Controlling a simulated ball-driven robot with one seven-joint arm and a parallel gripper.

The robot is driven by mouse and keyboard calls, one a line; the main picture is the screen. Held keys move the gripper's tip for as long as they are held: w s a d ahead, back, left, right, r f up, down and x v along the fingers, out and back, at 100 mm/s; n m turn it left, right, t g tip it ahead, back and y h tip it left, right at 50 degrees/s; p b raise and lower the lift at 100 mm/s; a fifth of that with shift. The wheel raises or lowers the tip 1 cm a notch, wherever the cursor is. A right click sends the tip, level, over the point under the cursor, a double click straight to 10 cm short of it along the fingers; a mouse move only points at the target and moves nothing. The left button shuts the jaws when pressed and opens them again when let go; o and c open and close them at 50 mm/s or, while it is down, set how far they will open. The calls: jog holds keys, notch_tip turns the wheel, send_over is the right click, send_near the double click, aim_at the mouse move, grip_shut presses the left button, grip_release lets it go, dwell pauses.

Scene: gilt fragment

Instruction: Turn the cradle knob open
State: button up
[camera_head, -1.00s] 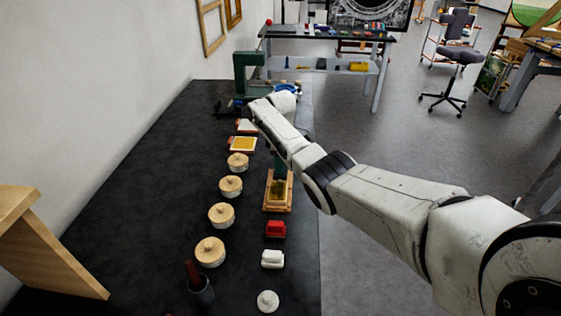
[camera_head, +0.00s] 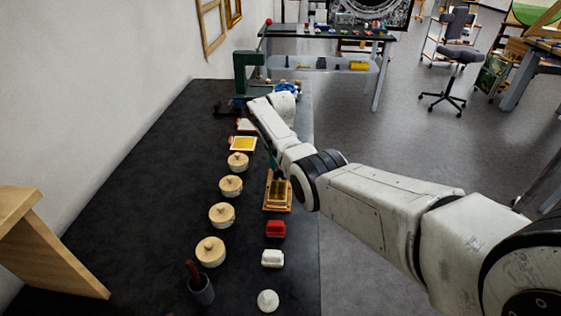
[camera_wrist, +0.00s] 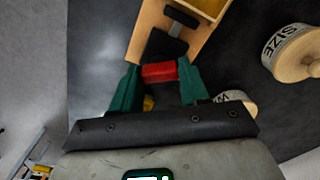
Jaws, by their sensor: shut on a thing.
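The cradle (camera_head: 283,206) is a wooden stand holding a gilt, yellowish piece, on the right part of the black bench. In the wrist view its wooden base (camera_wrist: 147,32) runs up from the jaws, with a black clamp part (camera_wrist: 165,47) on it. The red knob (camera_wrist: 159,72) sits at the near end, next to the black part. My gripper (camera_wrist: 158,75) has its two green fingers on either side of the knob, shut on it. In the head view my arm hides the knob and most of the fingers.
Round wooden-lidded jars (camera_head: 221,214) stand in a row left of the cradle. A red block (camera_head: 275,228), a white block (camera_head: 272,258) and a white knobbed item (camera_head: 268,300) lie in front of it. A green press (camera_head: 247,73) stands at the far end.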

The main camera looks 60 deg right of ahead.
jog(key=m, duration=0.6)
jog(key=shift+m, duration=0.4)
dwell(0.4)
jog(key=o, duration=1.1)
jog(key=shift+c, duration=0.2)
notch_tip(320, 180, up, 11)
jog(key=b, duration=0.1)
jog(key=shift+f, duration=0.15)
